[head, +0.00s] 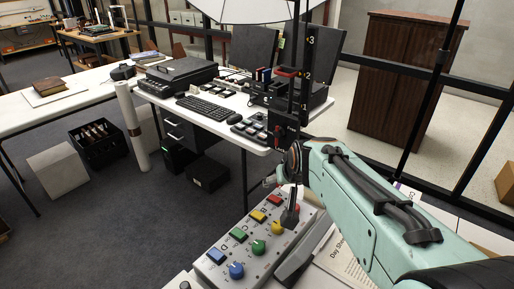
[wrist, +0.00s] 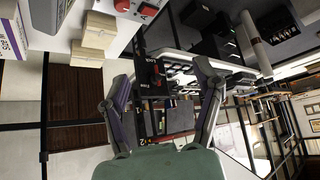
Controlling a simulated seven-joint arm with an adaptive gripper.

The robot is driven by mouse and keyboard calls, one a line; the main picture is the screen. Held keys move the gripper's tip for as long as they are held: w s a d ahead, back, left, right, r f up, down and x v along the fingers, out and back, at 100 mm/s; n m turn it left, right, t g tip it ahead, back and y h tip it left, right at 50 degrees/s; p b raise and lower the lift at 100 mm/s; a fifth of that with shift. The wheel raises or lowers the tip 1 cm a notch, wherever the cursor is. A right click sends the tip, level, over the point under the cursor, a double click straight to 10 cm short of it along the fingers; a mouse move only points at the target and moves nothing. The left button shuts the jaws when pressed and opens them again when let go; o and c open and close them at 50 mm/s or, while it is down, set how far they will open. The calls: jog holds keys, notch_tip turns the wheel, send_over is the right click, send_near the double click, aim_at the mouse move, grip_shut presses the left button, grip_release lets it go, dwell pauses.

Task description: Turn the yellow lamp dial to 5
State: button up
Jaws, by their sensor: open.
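The yellow lamp dial (head: 277,227) sits on a pale grey control panel (head: 228,277) at the bottom of the head view, between a green dial (head: 258,247) and a red dial. A yellow button (head: 257,215) is beside it. Its setting is too small to read. My gripper (head: 283,182) is above the far end of the panel, apart from the yellow dial. In the wrist view my gripper (wrist: 163,80) has its fingers spread, with nothing held between them. The yellow dial cannot be made out there.
A blue dial (head: 236,270) is at the panel's near end. Behind my gripper stands a dark upright column with a numbered scale (head: 306,75). A white desk with a keyboard (head: 205,108) is beyond. A printed sheet (head: 345,262) lies right of the panel.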

send_over(278, 225)
jog(key=s, duration=0.2)
notch_tip(278, 225, down, 9)
notch_tip(278, 225, down, 10)
jog(key=g, duration=0.3)
jog(key=shift+s, duration=0.15)
jog(key=x, duration=0.5)
jog(key=shift+w+f, duration=0.25)
jog(key=shift+f, duration=0.25)
jog(key=c, duration=1.2)
